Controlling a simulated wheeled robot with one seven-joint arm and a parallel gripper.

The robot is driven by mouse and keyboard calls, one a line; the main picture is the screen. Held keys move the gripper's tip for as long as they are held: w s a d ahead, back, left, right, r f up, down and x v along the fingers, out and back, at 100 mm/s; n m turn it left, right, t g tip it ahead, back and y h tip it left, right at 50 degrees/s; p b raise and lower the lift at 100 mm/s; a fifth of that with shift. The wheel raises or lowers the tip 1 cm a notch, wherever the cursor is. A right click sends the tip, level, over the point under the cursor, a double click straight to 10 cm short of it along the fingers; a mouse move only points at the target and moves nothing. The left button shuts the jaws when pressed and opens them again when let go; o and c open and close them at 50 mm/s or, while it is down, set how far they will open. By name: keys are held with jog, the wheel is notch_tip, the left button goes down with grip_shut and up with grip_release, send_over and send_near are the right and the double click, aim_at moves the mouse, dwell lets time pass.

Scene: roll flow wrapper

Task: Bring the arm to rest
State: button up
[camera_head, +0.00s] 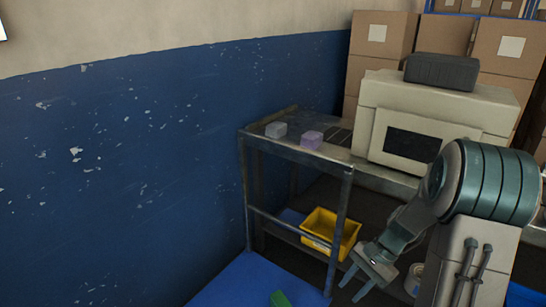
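My arm (492,183) reaches in from the right side and bends downward in front of the machine. My gripper (349,291) hangs low at the bottom middle, pointing down and left. Its two fingers stand apart with nothing visible between them. It is in front of the metal table, near the table's front leg, and appears to touch nothing, though the depth is hard to judge.
A metal table (335,166) bears a grey block (275,130), a purple block (311,140) and a beige machine (381,144). A yellow bin (321,249) sits on its lower shelf. A green object (280,299) lies on the blue surface (245,280). Cardboard boxes (378,50) stand behind.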

jog(key=s+a+r+n+t+h+p, duration=0.1)
jog(key=s+r+n+h+p, duration=0.1)
jog(key=r, duration=0.8)
jog(key=s+a+r+n+t+h+p, duration=0.2)
jog(key=s+r+n+p, duration=0.2)
jog(key=s+r+p, duration=0.3)
jog(key=s+a+r+n+t+h+p, duration=0.2)
jog(key=s+r+n+p, duration=0.2)
jog(key=r, duration=1)
jog(key=shift+s+a+r+p, duration=0.25)
jog(key=shift+r+p, duration=0.1)
jog(key=shift+p, duration=0.7)
